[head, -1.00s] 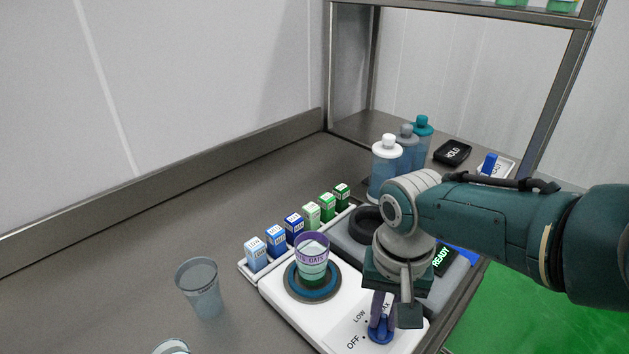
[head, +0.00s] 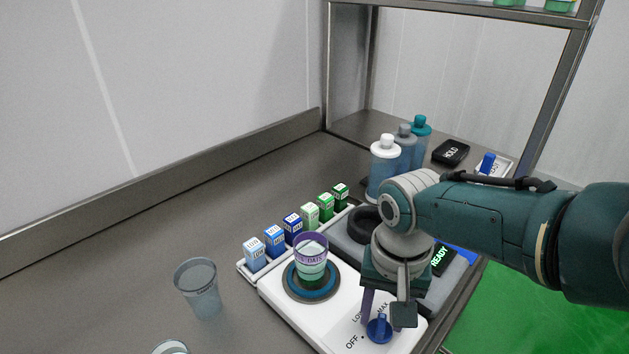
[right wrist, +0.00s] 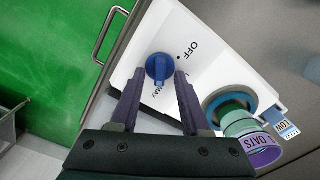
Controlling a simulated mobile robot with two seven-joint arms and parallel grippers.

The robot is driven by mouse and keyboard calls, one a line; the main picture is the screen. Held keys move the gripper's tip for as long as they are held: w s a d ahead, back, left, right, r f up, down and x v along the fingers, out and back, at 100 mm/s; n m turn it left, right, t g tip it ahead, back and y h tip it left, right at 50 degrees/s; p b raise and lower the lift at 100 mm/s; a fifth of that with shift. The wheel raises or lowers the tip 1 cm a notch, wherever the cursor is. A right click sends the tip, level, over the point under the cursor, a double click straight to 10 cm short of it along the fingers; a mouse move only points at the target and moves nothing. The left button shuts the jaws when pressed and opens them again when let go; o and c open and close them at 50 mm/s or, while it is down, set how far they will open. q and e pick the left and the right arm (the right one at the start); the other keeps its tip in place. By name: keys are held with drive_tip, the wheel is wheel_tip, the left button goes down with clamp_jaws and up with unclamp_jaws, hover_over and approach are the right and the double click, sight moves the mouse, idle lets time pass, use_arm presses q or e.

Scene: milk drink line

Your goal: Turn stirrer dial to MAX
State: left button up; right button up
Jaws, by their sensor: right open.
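The blue stirrer dial (head: 379,328) sits on the white stirrer base (head: 300,325), beside the OFF, LOW and MAX marks. Its raised grip points toward the MAX label in the head view, and the right wrist view shows the dial (right wrist: 159,68) with its grip toward MAX too. My right gripper (head: 385,317) is open above the dial. In the right wrist view its fingertips (right wrist: 160,72) stand on either side of the dial, with gaps between. My left gripper is not in view.
A purple-rimmed cup marked OATS (head: 311,257) stands on the stirrer's round plate. Several small cartons (head: 292,228) line a tray behind it. A clear cup (head: 198,288) stands to the left. Bottles (head: 384,168) stand behind my arm. The left counter is mostly clear.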

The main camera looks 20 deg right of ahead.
sight(382, 319)
wheel_tip(382, 319, up, 10)
drive_tip(key=p, duration=0.6)
drive_tip(key=s+a+r+n+t, duration=0.2)
drive_tip(key=s+r+n, duration=0.35)
drive_tip(key=s, duration=0.35)
drive_tip(key=s+a+r+n+t, duration=0.2)
drive_tip(key=s+r+n, duration=0.2)
drive_tip(key=s+r, duration=0.3)
wheel_tip(382, 319, up, 26)
drive_tip(key=p, duration=2.8)
drive_tip(key=shift+s+d+r, duration=0.15)
drive_tip(key=shift+s+d, duration=0.1)
drive_tip(key=shift+s, duration=0.1)
